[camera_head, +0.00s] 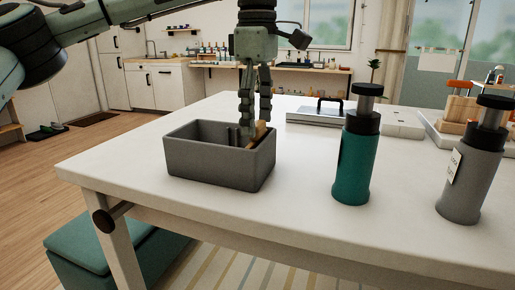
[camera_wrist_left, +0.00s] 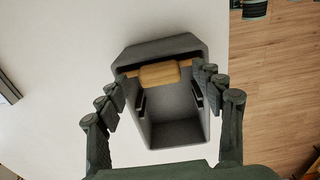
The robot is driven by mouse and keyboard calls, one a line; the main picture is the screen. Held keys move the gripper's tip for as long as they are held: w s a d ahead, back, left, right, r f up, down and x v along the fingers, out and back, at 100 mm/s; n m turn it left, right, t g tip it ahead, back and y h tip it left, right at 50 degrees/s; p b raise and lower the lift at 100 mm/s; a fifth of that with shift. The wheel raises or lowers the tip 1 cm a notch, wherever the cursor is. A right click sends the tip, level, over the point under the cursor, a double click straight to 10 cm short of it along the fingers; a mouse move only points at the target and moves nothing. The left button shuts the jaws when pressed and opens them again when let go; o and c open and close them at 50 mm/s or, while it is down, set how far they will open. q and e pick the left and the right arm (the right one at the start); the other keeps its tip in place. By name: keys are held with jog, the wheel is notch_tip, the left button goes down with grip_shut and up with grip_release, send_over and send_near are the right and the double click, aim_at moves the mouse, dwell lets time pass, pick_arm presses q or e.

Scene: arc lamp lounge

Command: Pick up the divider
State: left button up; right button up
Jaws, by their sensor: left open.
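The divider (camera_head: 259,134) is a light wooden piece standing in the grey bin (camera_head: 212,164) on the white table. In the left wrist view the divider (camera_wrist_left: 159,75) spans the bin near one end, with a raised middle tab. My left gripper (camera_head: 256,119) points down over the bin, its fingers at the divider. In the left wrist view my left gripper (camera_wrist_left: 160,82) is open, with one finger to each side of the divider's tab. I cannot tell whether the fingers touch it. The divider's lower part is hidden inside the bin. My right gripper is not in view.
A green pump bottle (camera_head: 355,158) and a grey one (camera_head: 471,172) stand to the right of the bin. A flat case with a black handle (camera_head: 330,107) lies behind them. The table (camera_head: 225,213) is bare in front of the bin.

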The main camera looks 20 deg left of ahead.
pick_arm(q)
jog(key=c, duration=1.4)
jog(key=shift+o, duration=0.2)
jog(key=shift+r, duration=0.15)
